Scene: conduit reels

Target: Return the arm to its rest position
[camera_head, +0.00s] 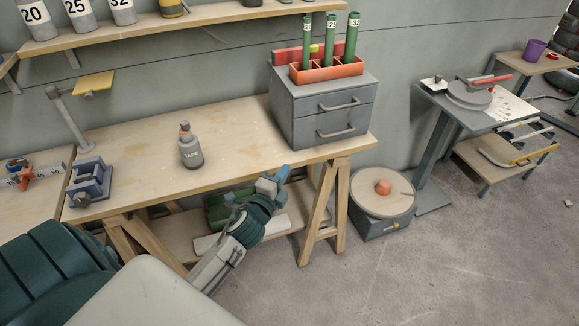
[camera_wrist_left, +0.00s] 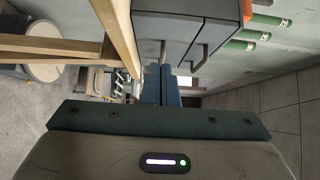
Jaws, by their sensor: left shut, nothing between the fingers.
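My left arm reaches in from the lower left in the head view. My left gripper (camera_head: 271,184) is in front of the workbench (camera_head: 240,172), near its front edge and left of the right trestle leg. It is shut and empty. In the left wrist view its blue fingers (camera_wrist_left: 165,86) are together, with the grey drawer unit beyond them. My right gripper is in neither view.
A grey drawer unit (camera_head: 324,110) stands on the bench's right end, with a bottle (camera_head: 190,152) and a blue-grey vise (camera_head: 88,182) to its left. A round-topped stool (camera_head: 382,195) stands right of the trestle. Floor at the lower right is clear.

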